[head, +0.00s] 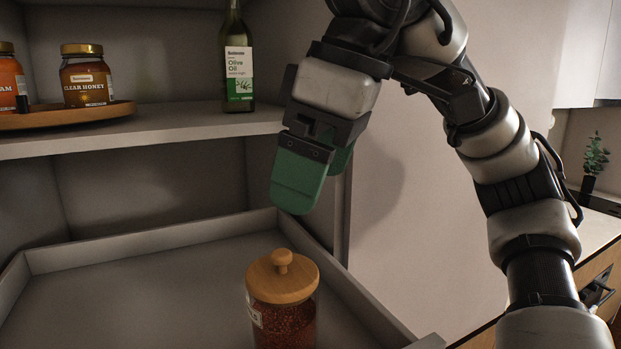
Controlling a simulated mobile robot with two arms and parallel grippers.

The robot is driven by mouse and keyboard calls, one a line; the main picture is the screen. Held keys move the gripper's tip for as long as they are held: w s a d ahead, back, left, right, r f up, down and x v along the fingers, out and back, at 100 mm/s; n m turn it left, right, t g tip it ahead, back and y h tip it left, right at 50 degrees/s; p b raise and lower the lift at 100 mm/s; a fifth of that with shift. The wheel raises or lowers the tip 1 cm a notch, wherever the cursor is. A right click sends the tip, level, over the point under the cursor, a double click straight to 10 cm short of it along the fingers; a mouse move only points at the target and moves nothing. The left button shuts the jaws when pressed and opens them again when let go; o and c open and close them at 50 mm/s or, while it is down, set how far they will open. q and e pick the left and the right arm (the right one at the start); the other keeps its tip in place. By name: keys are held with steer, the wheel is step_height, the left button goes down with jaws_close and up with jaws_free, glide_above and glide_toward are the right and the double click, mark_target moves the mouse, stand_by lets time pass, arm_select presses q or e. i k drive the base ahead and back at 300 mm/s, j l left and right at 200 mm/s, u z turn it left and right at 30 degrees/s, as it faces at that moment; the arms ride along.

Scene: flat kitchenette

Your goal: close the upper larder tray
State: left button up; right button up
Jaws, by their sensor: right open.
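The upper larder tray (150,250) is a grey, low-walled tray that is pulled out toward me, filling the lower left of the head view. Its front edge is out of frame. A glass jar with a wooden lid (283,284) and reddish contents stands on it near the right side. My right gripper (311,180) has green fingers and points down, empty, above the tray's back right corner and behind the jar. Its fingers overlap in this view, and it appears apart from the tray wall. My left gripper is not in view.
A fixed shelf (170,128) above the tray holds a honey jar (86,77) and another jar (10,80) on a round wooden board (70,118), plus an olive oil bottle (237,62). A pale panel stands right of the larder. A counter with a plant (593,160) is far right.

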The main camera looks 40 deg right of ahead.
mark_target(180, 286)
steer(key=k+j, duration=0.45)
steer(key=j, duration=0.15)
steer(key=k+j, duration=0.45)
steer(key=j, duration=0.15)
